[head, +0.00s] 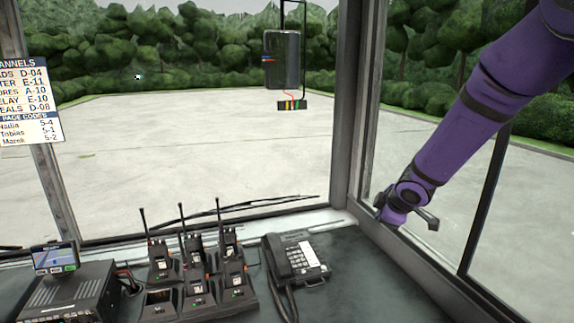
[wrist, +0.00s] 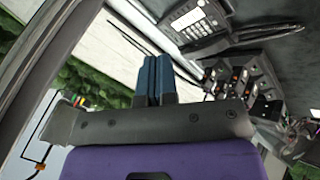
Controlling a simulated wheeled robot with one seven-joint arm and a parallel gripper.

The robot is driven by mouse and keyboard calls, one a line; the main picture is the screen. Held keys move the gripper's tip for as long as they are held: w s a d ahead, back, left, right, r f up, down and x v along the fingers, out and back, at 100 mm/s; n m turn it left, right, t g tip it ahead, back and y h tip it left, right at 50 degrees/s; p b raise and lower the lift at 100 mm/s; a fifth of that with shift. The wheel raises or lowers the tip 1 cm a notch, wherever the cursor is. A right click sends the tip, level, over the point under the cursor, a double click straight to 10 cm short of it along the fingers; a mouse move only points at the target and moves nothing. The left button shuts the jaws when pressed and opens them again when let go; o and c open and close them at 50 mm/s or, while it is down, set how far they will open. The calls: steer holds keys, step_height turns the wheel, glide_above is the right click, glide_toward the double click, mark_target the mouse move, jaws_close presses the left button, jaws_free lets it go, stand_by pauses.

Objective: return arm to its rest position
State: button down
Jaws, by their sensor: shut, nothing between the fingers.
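My purple arm (head: 440,140) reaches down from the upper right in the head view, in front of the right-hand window. Its end hangs near the window post, above and to the right of the desk phone. My gripper (wrist: 157,62) shows in the wrist view as two blue fingers side by side, shut with nothing held. In the head view the fingers cannot be made out behind the wrist. The gripper looks apart from the phone and the radios.
A desk phone (head: 296,260) and several handheld radios in chargers (head: 197,285) stand on the dark counter. A base radio with a screen (head: 60,287) is at the left. A window post (head: 352,110) stands left of my arm. A channel list (head: 28,103) hangs at the left.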

steer(key=s+d+r+m+h, duration=0.2)
steer(key=s+d+r+m, duration=0.15)
steer(key=s+r, duration=0.4)
steer(key=s+d+r+m+h, duration=0.1)
steer(key=s+d+r+m, duration=0.1)
steer(key=s+r+m, duration=0.4)
steer(key=s+r+m+g+y, duration=0.1)
steer(key=s+r+m, duration=0.1)
steer(key=s, duration=0.9)
steer(key=s+a+r+m+g, duration=0.1)
steer(key=s+r, duration=0.3)
steer(key=s, duration=0.7)
steer(key=shift+s+r+m+y, duration=0.15)
steer(key=shift+s+m+y, duration=0.25)
steer(key=shift+m, duration=0.35)
